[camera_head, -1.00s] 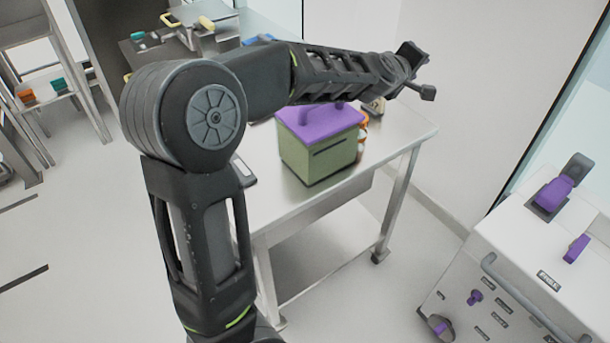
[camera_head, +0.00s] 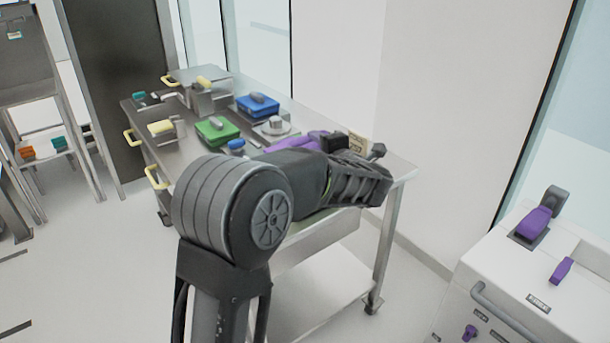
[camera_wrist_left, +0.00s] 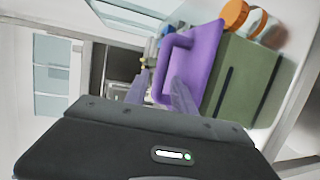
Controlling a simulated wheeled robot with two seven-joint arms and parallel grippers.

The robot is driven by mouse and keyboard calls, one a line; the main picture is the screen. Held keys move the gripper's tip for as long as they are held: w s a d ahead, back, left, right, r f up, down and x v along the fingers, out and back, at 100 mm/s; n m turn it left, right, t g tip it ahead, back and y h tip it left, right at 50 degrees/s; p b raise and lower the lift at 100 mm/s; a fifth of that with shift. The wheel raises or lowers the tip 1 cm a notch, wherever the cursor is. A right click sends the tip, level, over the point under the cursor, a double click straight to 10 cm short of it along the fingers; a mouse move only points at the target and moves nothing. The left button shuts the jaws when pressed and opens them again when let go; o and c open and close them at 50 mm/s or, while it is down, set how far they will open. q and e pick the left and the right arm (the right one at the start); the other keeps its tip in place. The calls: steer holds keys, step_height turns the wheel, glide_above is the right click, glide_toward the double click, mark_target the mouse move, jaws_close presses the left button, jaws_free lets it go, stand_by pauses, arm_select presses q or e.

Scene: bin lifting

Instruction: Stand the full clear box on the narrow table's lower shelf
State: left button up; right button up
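I cannot make out a full clear box in either view. A green box with a purple lid (camera_head: 291,144) stands on a steel table (camera_head: 398,166), mostly hidden behind my left arm. In the left wrist view the purple lid (camera_wrist_left: 206,58) and its handle show close up, above the green side (camera_wrist_left: 245,85). My left gripper (camera_wrist_left: 158,88) has its fingers apart near the handle; I cannot tell whether it touches it. The table's lower shelf (camera_head: 318,283) looks bare where it shows; I cannot tell if this is the narrow table. My right gripper is not in view.
A blue box (camera_head: 258,105), a green tray (camera_head: 216,131) and a scale-like device (camera_head: 275,128) stand on the table. A white cabinet (camera_head: 500,290) stands at the right. A frame with a shelf (camera_head: 45,150) stands at the far left. The floor between is clear.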

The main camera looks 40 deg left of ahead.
mark_target(308, 139)
arm_select(q)
steer(key=shift+w+a+f, duration=0.15)
steer(key=shift+w+a, duration=0.1)
steer(key=shift+a, duration=0.2)
steer(key=p+x, duration=0.1)
steer(key=x, duration=0.4)
steer(key=shift+a+f, duration=0.1)
steer(key=shift+f, duration=0.05)
steer(key=shift+c, duration=0.3)
jaws_close()
stand_by(1.2)
steer(key=shift+r, duration=0.2)
